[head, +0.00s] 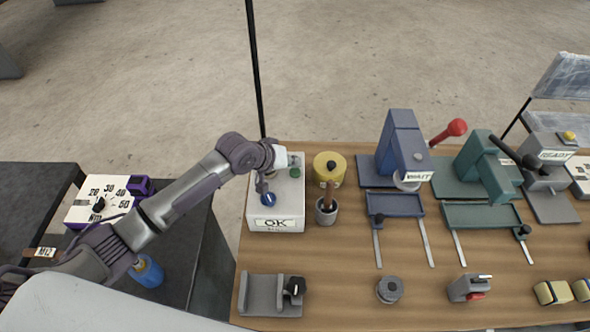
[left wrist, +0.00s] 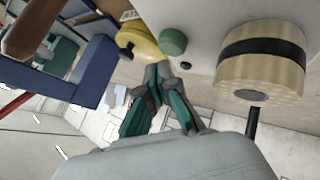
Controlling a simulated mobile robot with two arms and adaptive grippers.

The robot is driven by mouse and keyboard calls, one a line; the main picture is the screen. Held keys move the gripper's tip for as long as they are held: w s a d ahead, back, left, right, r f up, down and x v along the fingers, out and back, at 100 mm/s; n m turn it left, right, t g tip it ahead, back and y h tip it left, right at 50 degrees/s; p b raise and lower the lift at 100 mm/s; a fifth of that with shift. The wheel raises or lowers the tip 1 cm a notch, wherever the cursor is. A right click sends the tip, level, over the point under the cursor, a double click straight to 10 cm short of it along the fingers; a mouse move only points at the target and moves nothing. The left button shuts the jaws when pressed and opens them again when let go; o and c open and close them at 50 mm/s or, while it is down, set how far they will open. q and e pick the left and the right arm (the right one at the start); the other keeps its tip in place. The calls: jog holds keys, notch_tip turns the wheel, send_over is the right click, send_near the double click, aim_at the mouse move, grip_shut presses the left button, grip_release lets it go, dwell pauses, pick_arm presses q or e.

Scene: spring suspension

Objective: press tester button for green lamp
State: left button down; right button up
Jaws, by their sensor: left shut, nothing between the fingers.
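The tester is a white box (head: 290,212) with an OK label (head: 275,223) on its front, at the table's back left. A blue button (head: 268,199) is on its top, with a dark green round piece, apparently the lamp (head: 295,173), behind it to the right. I cannot tell whether it is lit. My left gripper (head: 262,187) is shut and empty, pointing down over the box just behind the blue button; contact is unclear. In the left wrist view its fingertips (left wrist: 164,72) appear close to the green piece (left wrist: 172,42). The button is not visible there. My right gripper is not in view.
A yellow can (head: 328,168) and a grey cup (head: 326,212) stand right of the tester. A blue press (head: 398,145) and a teal press (head: 483,165) stand farther right. A grey bracket (head: 262,294) lies in front. A banded beige cylinder (left wrist: 262,60) shows near the gripper.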

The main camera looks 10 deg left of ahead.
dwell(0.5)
pick_arm(q)
jog(key=shift+f, duration=0.1)
jog(key=shift+f, duration=0.35)
jog(key=shift+f, duration=0.55)
dwell(0.9)
jog(key=shift+r+p, duration=0.95)
jog(key=shift+p, duration=0.05)
